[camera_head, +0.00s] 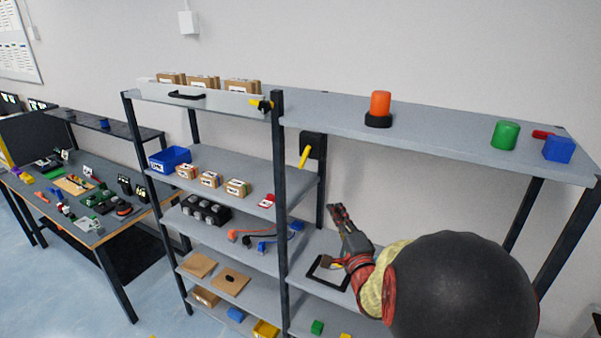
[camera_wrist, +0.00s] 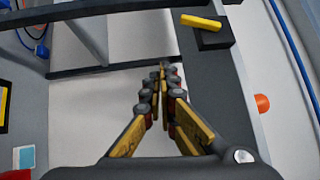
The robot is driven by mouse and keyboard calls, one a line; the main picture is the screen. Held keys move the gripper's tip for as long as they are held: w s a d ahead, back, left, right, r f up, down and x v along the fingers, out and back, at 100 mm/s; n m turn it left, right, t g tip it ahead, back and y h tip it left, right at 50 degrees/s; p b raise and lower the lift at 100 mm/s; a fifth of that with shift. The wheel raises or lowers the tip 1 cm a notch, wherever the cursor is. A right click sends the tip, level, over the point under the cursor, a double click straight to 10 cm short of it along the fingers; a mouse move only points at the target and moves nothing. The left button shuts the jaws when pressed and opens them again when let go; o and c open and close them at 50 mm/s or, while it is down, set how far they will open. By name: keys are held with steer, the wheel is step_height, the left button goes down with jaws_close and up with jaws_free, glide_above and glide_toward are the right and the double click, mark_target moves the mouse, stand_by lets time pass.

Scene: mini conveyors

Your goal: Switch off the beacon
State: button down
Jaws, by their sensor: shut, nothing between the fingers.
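The orange beacon (camera_head: 381,103) stands upright on a black base on the top shelf; I cannot tell whether it is lit. Its orange part also shows at the right of the wrist view (camera_wrist: 262,103). A black switch box (camera_head: 314,144) with a yellow lever (camera_head: 304,157) is on the rack post below that shelf. In the wrist view the yellow lever (camera_wrist: 201,22) lies across the box (camera_wrist: 215,38), beyond my fingertips. My gripper (camera_head: 336,210) is shut and empty, below and right of the lever, apart from it. It points away in the wrist view (camera_wrist: 163,70).
A second yellow-handled black fitting (camera_head: 261,105) sits near the front post. A green cylinder (camera_head: 505,134) and blue block (camera_head: 558,148) stand on the top shelf's right. Shelf posts and shelf edges surround my gripper. A workbench (camera_head: 95,232) with loose items is at left.

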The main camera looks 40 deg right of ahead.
mark_target(304, 158)
steer(key=w+d+r+m+p, duration=0.1)
steer(key=w+r, duration=0.2)
steer(key=w, duration=0.3)
steer(key=w+r+m+t+p, duration=0.1)
steer(key=w+r+p, duration=0.1)
steer(key=w, duration=0.4)
steer(key=shift+d+r, duration=0.4)
steer(key=shift+r, duration=0.4)
steer(key=w+m+b, duration=0.1)
steer(key=b, duration=0.3)
steer(key=m+t+h+b, duration=0.1)
steer(key=b, duration=0.2)
steer(key=shift+w+a+f+b, duration=0.1)
steer(key=shift+w+a+b, duration=0.25)
steer(key=shift+a, duration=0.05)
steer(key=shift+h, duration=0.3)
